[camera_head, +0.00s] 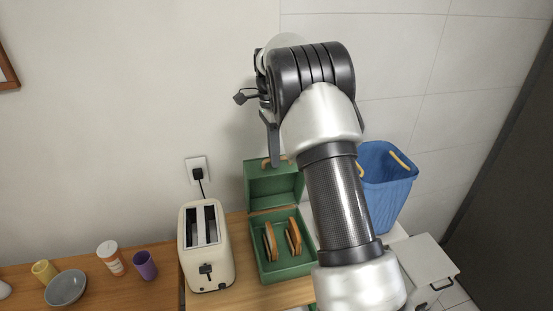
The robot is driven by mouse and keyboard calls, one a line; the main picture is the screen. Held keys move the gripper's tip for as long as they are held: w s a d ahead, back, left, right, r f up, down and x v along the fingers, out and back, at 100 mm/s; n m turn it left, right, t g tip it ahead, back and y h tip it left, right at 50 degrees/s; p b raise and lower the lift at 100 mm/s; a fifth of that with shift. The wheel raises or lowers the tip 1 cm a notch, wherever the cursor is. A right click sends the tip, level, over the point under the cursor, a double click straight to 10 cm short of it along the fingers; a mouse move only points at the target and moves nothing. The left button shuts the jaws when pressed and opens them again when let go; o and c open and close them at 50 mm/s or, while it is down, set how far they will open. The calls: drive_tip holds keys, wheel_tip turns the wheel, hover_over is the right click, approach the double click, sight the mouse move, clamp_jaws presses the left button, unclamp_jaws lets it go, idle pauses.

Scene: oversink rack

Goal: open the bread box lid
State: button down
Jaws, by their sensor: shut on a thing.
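The green bread box (286,270) stands on the wooden counter with its inside exposed. Its green lid (272,186) stands raised, roughly upright, at the back of the box. A tan handle (265,163) shows at the lid's top edge. My gripper (274,160) reaches down from above to that edge and is shut on the lid's handle. Part of the gripper is hidden behind my arm, which also covers the right side of the box. Slices of bread (269,242) stand upright inside.
A cream toaster (207,262) stands close left of the box, plugged into a wall socket (197,168). A blue bin (385,190) is to the right. An orange-and-white bottle (111,259), purple cup (145,265), yellow cup (43,271) and grey bowl (66,288) are at the left.

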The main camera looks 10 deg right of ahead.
drive_tip(key=shift+w+f+g, duration=0.25)
drive_tip(key=shift+w+g, duration=0.15)
drive_tip(key=shift+w, duration=0.45)
drive_tip(key=shift+a, duration=0.1)
drive_tip(key=c, duration=1.8)
unclamp_jaws()
drive_tip(key=shift+w+f, duration=0.1)
drive_tip(key=shift+w, duration=0.05)
drive_tip(key=shift+c, duration=0.2)
drive_tip(key=v, duration=0.7)
drive_tip(key=shift+r, duration=0.5)
